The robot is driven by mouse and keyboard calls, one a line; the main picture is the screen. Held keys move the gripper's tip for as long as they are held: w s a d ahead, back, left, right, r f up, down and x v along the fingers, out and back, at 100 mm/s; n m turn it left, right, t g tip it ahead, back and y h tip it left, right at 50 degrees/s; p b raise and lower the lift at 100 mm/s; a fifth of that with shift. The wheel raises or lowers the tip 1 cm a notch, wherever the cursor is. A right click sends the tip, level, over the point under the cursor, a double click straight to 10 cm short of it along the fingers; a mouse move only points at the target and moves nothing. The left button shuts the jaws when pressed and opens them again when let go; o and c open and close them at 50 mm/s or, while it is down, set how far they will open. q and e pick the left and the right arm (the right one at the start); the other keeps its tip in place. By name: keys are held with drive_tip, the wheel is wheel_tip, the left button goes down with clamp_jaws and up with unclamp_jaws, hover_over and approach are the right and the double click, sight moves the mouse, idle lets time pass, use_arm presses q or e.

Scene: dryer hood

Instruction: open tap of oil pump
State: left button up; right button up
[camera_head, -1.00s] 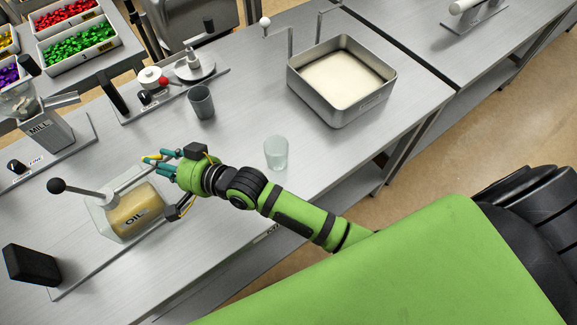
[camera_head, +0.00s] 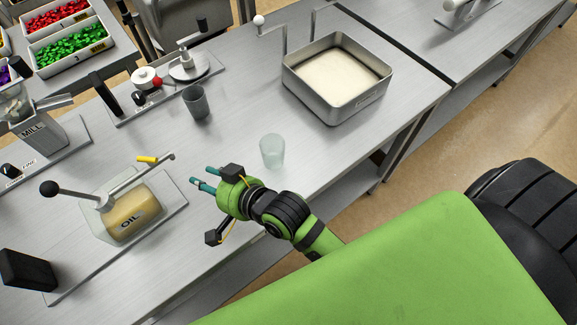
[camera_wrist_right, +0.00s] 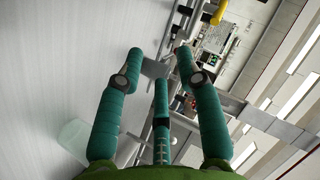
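The oil pump stands on the bench at the left, with a clear tank of yellow oil marked OIL (camera_head: 128,214) and a lever with a black ball knob (camera_head: 49,188). Its thin metal spout (camera_head: 128,181) points up and right and bends at the tip. The tap's small yellow handle (camera_head: 147,159) sits above the spout; a yellow piece, likely this handle, shows at the top of the right wrist view (camera_wrist_right: 218,12). My right gripper (camera_head: 200,180) is open and empty, right of the spout and apart from the handle. My left gripper is out of view.
A clear glass (camera_head: 272,151) stands just right of my right gripper. A grey cup (camera_head: 196,102) stands farther back. A metal basin (camera_head: 330,101) with pale contents sits beyond. A mill (camera_head: 39,137) and a black block (camera_head: 27,270) are at the left.

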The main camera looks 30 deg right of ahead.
drive_tip(key=s+d+f+n+g+h, duration=0.2)
drive_tip(key=s+d+f, duration=0.2)
drive_tip(key=d, duration=0.3)
drive_tip(key=s+d+f+n+g+h, duration=0.1)
drive_tip(key=s+d+f+g+h, duration=0.1)
drive_tip(key=d, duration=0.5)
drive_tip(key=s+f+g, duration=0.1)
drive_tip(key=s+f, duration=0.1)
drive_tip(key=s, duration=0.1)
drive_tip(key=shift+s+d+f+n+h+b, duration=0.2)
drive_tip(key=shift+f+n+h+b, duration=0.1)
drive_tip(key=shift+n+h, duration=0.1)
